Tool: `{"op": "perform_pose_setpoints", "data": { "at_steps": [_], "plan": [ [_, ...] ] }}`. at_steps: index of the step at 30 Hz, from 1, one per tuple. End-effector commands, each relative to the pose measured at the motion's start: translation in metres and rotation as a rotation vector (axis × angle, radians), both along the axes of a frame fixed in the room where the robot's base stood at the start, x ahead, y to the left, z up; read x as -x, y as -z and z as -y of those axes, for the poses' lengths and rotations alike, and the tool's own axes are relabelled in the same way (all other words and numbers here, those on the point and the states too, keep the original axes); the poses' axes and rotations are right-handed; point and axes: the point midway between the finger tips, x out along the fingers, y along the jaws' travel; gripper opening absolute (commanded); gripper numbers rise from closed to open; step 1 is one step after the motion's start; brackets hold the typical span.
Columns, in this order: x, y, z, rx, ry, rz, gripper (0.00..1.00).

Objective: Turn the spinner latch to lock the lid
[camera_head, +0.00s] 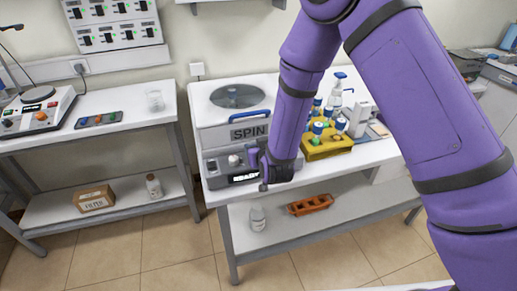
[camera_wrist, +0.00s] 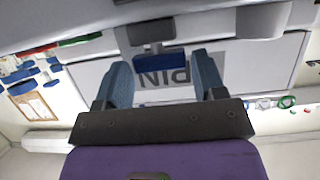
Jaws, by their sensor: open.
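The spinner (camera_head: 218,133) is a grey machine with a "SPIN" label, a round window in its top and a lit panel on its front. Its lid (camera_head: 207,96) looks down. In the wrist view, the spinner's front (camera_wrist: 95,75) shows upside down, with a dark latch (camera_wrist: 152,32) that has a blue bar. My gripper (camera_head: 262,166) is at the spinner's front right. In the wrist view my gripper (camera_wrist: 163,70) is open and empty. Its two blue fingers point toward the latch, which appears between them; contact cannot be told. The latch is hidden in the head view.
A yellow rack (camera_head: 328,149) with blue-capped bottles stands right of the spinner, close to my arm. An orange rack (camera_head: 311,205) and a clear bottle (camera_head: 257,218) are on the lower shelf.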

Motion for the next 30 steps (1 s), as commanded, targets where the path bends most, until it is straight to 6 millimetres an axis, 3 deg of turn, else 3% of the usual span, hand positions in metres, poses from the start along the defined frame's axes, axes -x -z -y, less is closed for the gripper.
{"op": "perform_pose_setpoints", "data": {
  "at_steps": [5,18,30],
  "plan": [
    [0.012,-0.005,0.003,0.001,-0.001,-0.001,0.64],
    [0.08,-0.034,0.021,0.0,-0.002,-0.001,0.64],
    [0.096,-0.041,0.026,0.0,0.0,-0.001,0.64]
  ]
}}
